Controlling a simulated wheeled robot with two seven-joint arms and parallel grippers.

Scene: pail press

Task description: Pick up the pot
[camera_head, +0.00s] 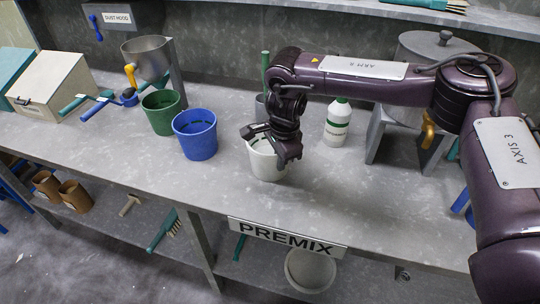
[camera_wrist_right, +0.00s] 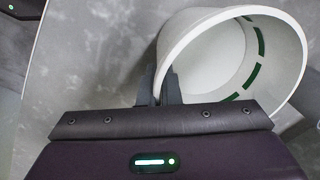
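A white pot (camera_head: 266,163), open at the top, is on the grey bench near its front edge, in the middle of the head view. It also shows in the wrist view (camera_wrist_right: 281,62), where its open mouth and green marks on its inner wall are seen. My right gripper (camera_wrist_right: 159,88) has its two dark fingers close together on either side of the pot's wall, one inside and one outside, shut on it. In the head view the right gripper (camera_head: 269,142) covers part of the pot's rim. I cannot tell whether the pot's base touches the bench. My left gripper is not in view.
A blue pail (camera_head: 196,137) and a green pail (camera_head: 161,113) stand to the left of the pot. A white bottle (camera_head: 338,123) with a green label stands to its right, behind. The bench (camera_head: 345,195) is clear at the front right.

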